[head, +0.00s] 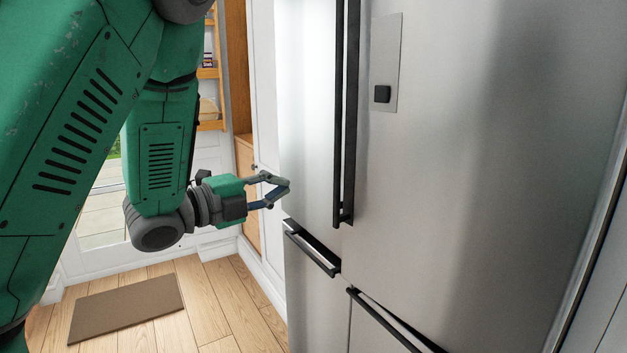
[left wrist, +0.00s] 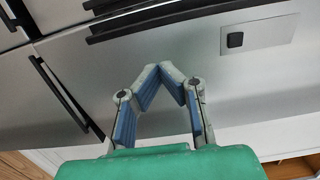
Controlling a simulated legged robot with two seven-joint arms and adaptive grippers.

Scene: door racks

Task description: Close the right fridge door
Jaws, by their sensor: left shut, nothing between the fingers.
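The right fridge door (head: 480,150) is a tall brushed-steel panel filling the right of the head view. It has a long black handle (head: 350,110) and a small plate with a black square (head: 382,94). The left fridge door (head: 306,100) stands beside it. I cannot tell whether the right door sits flush. My left gripper (head: 288,188) is shut and empty, its tips overlapping the fridge's left edge in the head view. In the left wrist view its fingertips (left wrist: 172,72) meet in front of the steel door with the plate (left wrist: 260,36); contact is unclear. My right gripper is not in view.
Lower fridge drawers with black handles (head: 312,252) sit below the doors. A brown mat (head: 126,308) lies on the wooden floor at left. A wooden shelf unit (head: 238,70) and white wall stand behind my left arm.

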